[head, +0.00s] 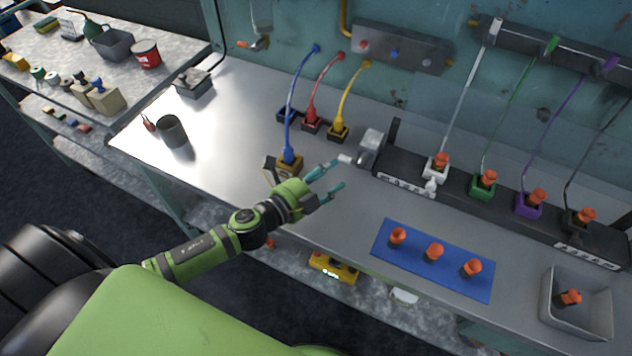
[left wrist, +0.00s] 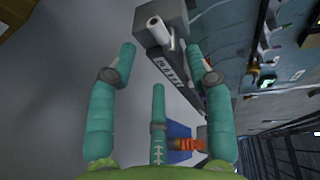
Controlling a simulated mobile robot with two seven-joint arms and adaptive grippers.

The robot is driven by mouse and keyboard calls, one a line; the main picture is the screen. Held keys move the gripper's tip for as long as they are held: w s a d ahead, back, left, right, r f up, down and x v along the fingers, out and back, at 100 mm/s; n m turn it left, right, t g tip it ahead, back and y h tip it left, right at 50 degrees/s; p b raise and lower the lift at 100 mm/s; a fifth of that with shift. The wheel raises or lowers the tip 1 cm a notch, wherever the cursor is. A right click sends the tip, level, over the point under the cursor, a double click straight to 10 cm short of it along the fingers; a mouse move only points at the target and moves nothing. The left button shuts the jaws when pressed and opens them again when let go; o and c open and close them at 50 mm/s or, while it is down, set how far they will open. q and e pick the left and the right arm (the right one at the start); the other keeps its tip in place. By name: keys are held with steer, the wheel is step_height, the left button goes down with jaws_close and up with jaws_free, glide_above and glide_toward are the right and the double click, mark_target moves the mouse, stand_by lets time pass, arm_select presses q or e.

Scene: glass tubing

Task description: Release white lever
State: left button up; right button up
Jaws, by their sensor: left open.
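The white lever (head: 346,159) sticks out toward the left from the grey block at the left end of the black socket rail. In the left wrist view the white lever (left wrist: 158,30) shows as a short white cylinder just beyond the fingertips. My left gripper (head: 338,174) is open, with its teal fingers close to the lever on the near side. In the left wrist view my left gripper (left wrist: 160,50) has its fingers spread, with nothing between them. I cannot tell whether a finger touches the lever. My right gripper is not in view.
The black rail (head: 460,198) holds several coloured sockets with orange-topped plugs and cables. A blue mat (head: 455,273) with three orange-topped plugs lies in front. A grey bin (head: 556,318) stands at right. A blue-cabled plug (head: 288,158) stands left of the gripper.

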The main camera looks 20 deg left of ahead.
arm_select(q)
steer(key=shift+v, duration=2.05)
